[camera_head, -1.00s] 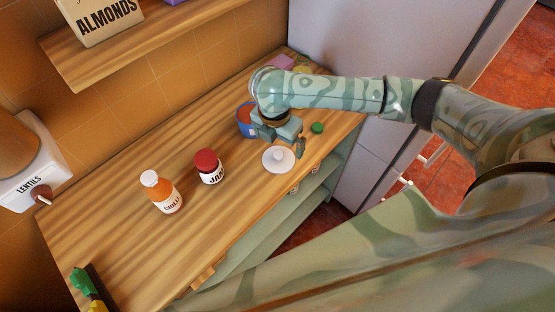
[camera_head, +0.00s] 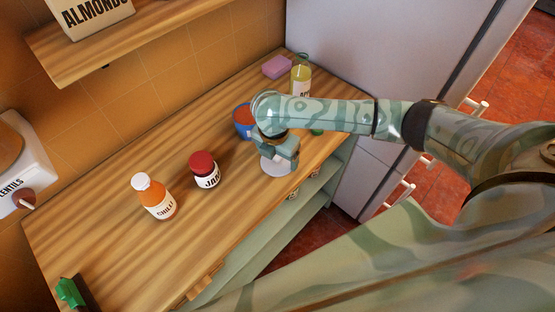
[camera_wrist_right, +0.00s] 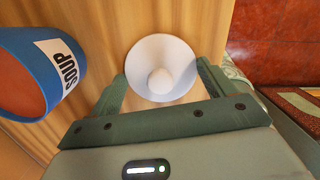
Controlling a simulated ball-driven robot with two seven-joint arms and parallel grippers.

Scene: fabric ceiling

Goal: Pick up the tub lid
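The white round tub lid (camera_head: 277,168) with a knob lies on the wooden counter near its front edge. In the right wrist view the tub lid (camera_wrist_right: 160,52) shows whole, its knob facing me. My right gripper (camera_head: 281,158) is open right above the lid and hides part of it in the head view. In the wrist view its two fingers (camera_wrist_right: 162,74) stand on either side of the lid's lower part, with nothing gripped. A blue soup tub (camera_head: 241,122) stands open just behind; in the wrist view the soup tub (camera_wrist_right: 22,70) is at left. My left gripper is not in view.
A red-lidded jam jar (camera_head: 205,172) and a chilli bottle (camera_head: 155,198) stand left of the lid. A yellow bottle (camera_head: 300,76) and a pink sponge (camera_head: 277,67) are at the back by the fridge (camera_head: 370,50). The counter's left middle is clear.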

